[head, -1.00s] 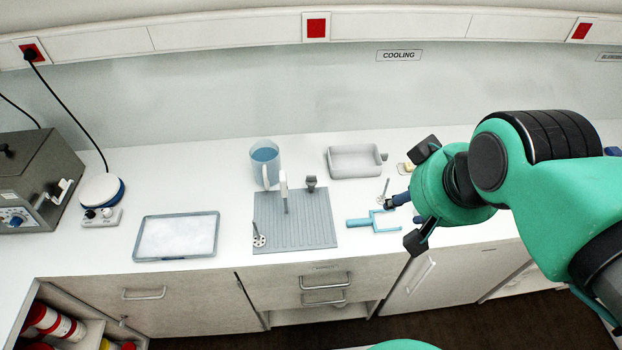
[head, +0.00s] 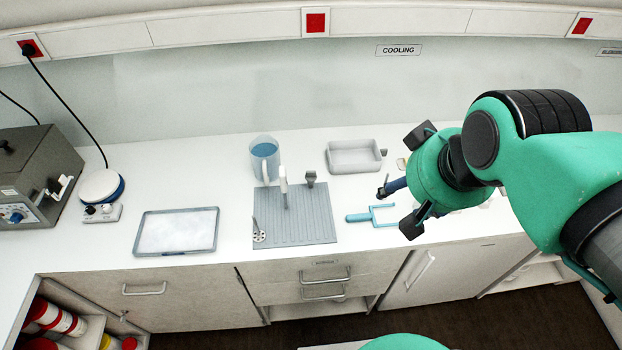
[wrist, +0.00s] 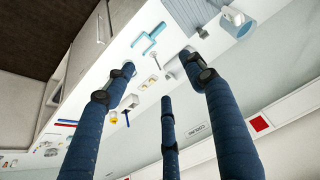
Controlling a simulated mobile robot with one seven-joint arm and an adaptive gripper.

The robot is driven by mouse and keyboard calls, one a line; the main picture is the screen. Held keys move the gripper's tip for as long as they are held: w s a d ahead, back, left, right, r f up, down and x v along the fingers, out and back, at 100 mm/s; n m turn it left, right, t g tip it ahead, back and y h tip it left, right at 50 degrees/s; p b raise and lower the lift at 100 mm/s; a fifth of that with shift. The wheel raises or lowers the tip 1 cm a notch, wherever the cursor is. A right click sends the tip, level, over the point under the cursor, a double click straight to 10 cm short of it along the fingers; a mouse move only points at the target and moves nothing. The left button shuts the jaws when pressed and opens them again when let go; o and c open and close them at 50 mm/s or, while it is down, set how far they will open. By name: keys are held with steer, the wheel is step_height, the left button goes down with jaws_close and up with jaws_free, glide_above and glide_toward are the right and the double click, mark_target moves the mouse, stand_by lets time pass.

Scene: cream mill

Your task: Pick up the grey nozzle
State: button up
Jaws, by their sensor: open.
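A small dark grey piece (head: 310,178), flared at the top, stands at the back right of the ridged grey mat (head: 325,228) in the head view. It may be the grey nozzle; its shape is too small to be sure. My gripper (head: 408,184) is open and empty, above the counter to the right of the mat and apart from this piece. In the wrist view its dark blue fingers (wrist: 158,62) are spread with nothing held between them. The fingers and arm hide part of the counter.
A light blue fork-shaped tool (head: 372,217) lies left of my gripper. A grey tray (head: 355,168) and a jug of blue liquid (head: 264,155) stand behind. A shallow framed tray (head: 178,231) lies left. Small items, including a white block (wrist: 130,101), show in the wrist view.

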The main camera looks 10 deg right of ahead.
steer(key=w+a+r+g+p, duration=0.1)
steer(key=w+a, duration=0.1)
steer(key=w, duration=0.7)
steer(key=g+p, duration=0.4)
glide_above(311, 179)
steer(key=w, duration=0.1)
step_height(311, 179, down, 20)
steer(key=r, duration=0.1)
steer(key=shift+w+f+m, duration=0.35)
steer(key=shift+f+m, duration=0.05)
steer(key=shift+f, duration=0.25)
steer(key=shift+f, duration=4.25)
